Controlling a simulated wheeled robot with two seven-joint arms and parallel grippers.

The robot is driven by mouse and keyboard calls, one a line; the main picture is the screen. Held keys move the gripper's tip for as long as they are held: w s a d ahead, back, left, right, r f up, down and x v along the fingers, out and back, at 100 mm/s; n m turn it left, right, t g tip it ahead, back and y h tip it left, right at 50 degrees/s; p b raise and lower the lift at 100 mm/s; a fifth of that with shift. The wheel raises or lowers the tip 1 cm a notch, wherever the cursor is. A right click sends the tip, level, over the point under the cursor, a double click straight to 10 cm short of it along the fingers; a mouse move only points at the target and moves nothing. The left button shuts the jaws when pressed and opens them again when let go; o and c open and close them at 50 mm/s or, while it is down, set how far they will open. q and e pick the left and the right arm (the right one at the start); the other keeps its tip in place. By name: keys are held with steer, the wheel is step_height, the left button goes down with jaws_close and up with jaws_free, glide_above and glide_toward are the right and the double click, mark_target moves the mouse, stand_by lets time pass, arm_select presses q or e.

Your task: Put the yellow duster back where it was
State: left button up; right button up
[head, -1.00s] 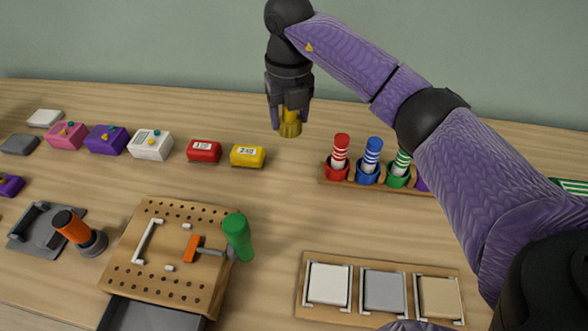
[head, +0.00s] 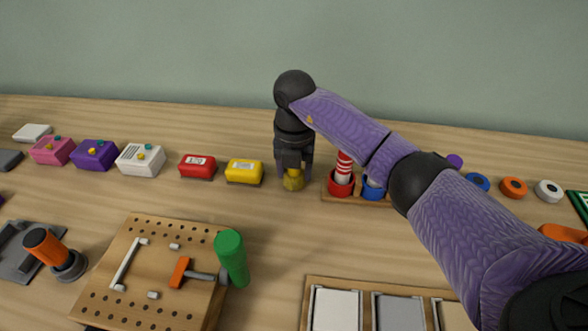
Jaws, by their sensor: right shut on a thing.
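I cannot tell whether the duster touches the table. The holder carries a red cup (head: 341,184) with a red striped piece in it and a blue cup (head: 373,187). Its right part is hidden behind my right arm. My left gripper does not show.
A yellow box (head: 244,171) and a red box (head: 197,166) stand just left of my gripper. A tray of square pads (head: 310,296) lies at the front. Table between them is clear.

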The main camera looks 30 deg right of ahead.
steer(key=shift+f, duration=0.15)
steer(key=o, duration=1.1)
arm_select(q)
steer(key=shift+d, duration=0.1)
arm_select(e)
step_height(320, 180, up, 12)
steer(key=p, duration=0.5)
steer(key=shift+r, duration=0.25)
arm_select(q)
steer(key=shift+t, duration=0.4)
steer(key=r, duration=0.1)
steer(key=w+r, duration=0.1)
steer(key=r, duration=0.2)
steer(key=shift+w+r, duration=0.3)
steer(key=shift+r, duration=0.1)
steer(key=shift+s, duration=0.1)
